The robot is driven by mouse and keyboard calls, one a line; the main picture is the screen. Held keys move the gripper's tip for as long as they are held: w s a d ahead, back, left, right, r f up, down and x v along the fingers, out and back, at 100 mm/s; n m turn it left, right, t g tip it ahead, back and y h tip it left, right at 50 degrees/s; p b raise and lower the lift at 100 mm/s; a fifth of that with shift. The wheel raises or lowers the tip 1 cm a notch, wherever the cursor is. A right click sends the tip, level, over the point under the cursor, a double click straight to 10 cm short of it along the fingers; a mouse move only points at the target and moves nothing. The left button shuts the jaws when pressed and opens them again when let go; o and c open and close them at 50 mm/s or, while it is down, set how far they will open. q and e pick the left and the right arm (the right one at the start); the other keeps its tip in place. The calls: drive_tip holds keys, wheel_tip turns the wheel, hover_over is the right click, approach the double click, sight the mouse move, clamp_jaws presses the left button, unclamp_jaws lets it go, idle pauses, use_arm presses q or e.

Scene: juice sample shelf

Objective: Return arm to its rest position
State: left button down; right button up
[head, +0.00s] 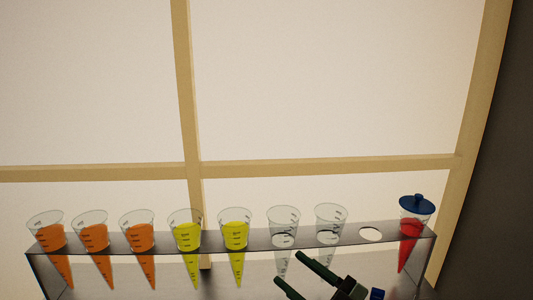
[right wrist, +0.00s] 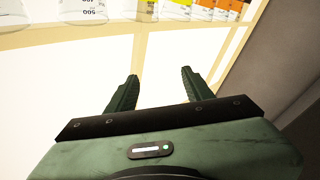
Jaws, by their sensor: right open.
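My right gripper (head: 289,268) comes in at the bottom of the head view, in front of the rack's right half. Its two dark green fingers are apart with nothing between them. In the right wrist view the open fingers (right wrist: 160,74) point toward a pale surface, with no cup between them. My left gripper is not in view. The grey rack (head: 350,238) holds a row of cone-shaped cups. A red-filled cup (head: 409,227) with a blue lid stands at its right end.
Several orange-filled cups (head: 95,236) stand at left, then two yellow-filled cups (head: 235,235) and two clear, empty-looking cups (head: 284,222). One rack hole (head: 371,235) is empty. A small blue item (head: 377,294) shows partly beside the gripper. A tan-framed pale panel (head: 320,80) stands behind.

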drive_tip(key=d+f+m+t+h, duration=0.3)
drive_tip(key=d+m+t+h, duration=0.3)
drive_tip(key=d+m+h, duration=0.55)
drive_tip(key=s+d+f+m+g+h, duration=0.3)
drive_tip(key=d+f+g+h, duration=0.15)
drive_tip(key=f, duration=0.45)
drive_tip(key=s+a+f+n+g, duration=0.1)
drive_tip(key=s+f+g, duration=0.55)
drive_tip(key=s, duration=0.45)
drive_tip(key=s+f+n+g, duration=0.1)
drive_tip(key=s+f+g, duration=0.4)
drive_tip(key=s+f, duration=0.5)
drive_tip(key=s+f+g, duration=0.1)
drive_tip(key=s+f, duration=0.1)
drive_tip(key=f, duration=1.1)
drive_tip(key=s+f, duration=0.2)
drive_tip(key=f, duration=1)
drive_tip(key=s+d+f+g, duration=0.1)
drive_tip(key=s+d+f, duration=0.1)
drive_tip(key=s+f, duration=1.3)
drive_tip(key=shift+s+d+f+n+g, duration=0.2)
drive_tip(key=shift+s+f+n+g, duration=0.15)
drive_tip(key=shift+s, duration=0.6)
